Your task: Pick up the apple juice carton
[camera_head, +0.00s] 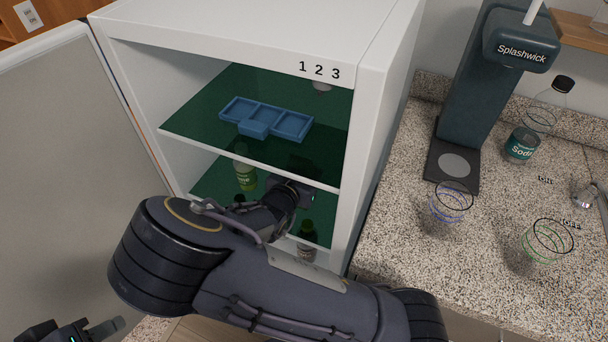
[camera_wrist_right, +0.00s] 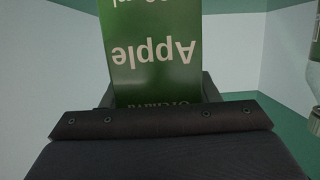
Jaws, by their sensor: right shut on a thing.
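The green apple juice carton (camera_wrist_right: 155,75) fills the top middle of the right wrist view, its word "Apple" upside down. My right gripper (camera_wrist_right: 157,98) is shut on it, with a finger at each side. In the head view my right arm reaches into the open fridge, and the right gripper (camera_head: 303,192) is below the upper green shelf. There the carton is hidden or too dark to make out. My left gripper (camera_head: 75,332) shows only in part at the bottom left, outside the fridge; its opening is unclear.
The fridge (camera_head: 345,150) has its door (camera_head: 65,170) open at left. A blue tray (camera_head: 270,119) lies on the upper shelf. A green-labelled bottle (camera_head: 245,175) and a dark bottle (camera_head: 306,240) stand close to my arm. Glasses (camera_head: 452,203) and a soda bottle (camera_head: 522,145) stand on the counter.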

